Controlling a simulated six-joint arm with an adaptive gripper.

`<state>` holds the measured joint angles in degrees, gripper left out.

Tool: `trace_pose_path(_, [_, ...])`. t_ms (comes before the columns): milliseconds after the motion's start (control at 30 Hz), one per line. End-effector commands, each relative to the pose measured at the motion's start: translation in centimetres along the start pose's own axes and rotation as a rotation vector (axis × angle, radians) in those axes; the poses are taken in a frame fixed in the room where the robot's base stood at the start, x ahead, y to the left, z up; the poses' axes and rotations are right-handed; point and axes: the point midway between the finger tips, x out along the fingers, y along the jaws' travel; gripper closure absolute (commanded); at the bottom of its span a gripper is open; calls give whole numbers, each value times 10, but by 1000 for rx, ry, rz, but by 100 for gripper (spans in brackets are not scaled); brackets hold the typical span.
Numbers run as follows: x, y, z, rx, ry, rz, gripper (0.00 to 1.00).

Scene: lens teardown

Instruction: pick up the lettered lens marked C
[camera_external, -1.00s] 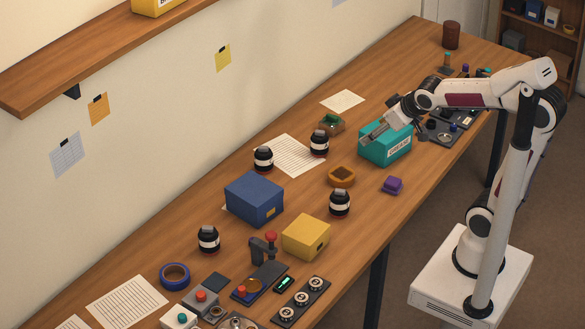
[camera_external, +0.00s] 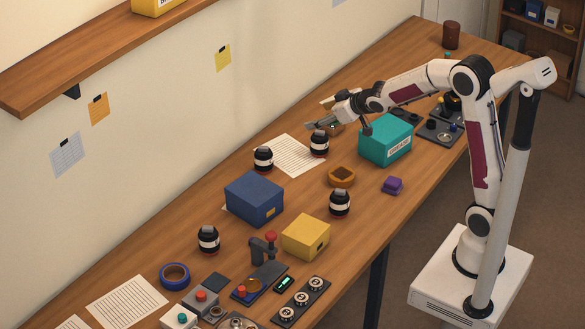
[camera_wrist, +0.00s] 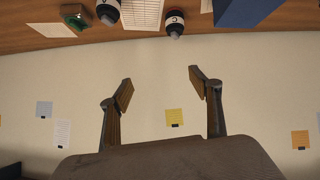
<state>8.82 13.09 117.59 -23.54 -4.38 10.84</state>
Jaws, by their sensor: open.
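Several black lenses with white label bands stand upright on the bench. One lens (camera_wrist: 174,22) at the top of the wrist view carries a small mark that looks like a C. It seems to match the lens by the lined paper (camera_external: 263,159) in the external view. Another lens (camera_external: 319,143) stands right of it and shows in the wrist view (camera_wrist: 108,12), its letter unreadable. Other lenses stand by the yellow box (camera_external: 340,203) and farther left (camera_external: 208,240), letters unreadable. My gripper (camera_external: 320,112) is open and empty above the bench, spread in the wrist view (camera_wrist: 162,90).
A blue box (camera_external: 254,198) stands in front of the lined-paper lens. A yellow box (camera_external: 306,237) and brown tray (camera_external: 342,176) stand nearby.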

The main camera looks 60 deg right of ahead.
Motion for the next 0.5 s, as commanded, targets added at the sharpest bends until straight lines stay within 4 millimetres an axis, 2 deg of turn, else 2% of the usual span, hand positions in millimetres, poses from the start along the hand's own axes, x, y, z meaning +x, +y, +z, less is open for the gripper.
trace_pose_path(100, [27, 0, 1, -6, 23, -15, 37])
trace_pose_path(500, [108, -6, 10, -20, 112, -87, 37])
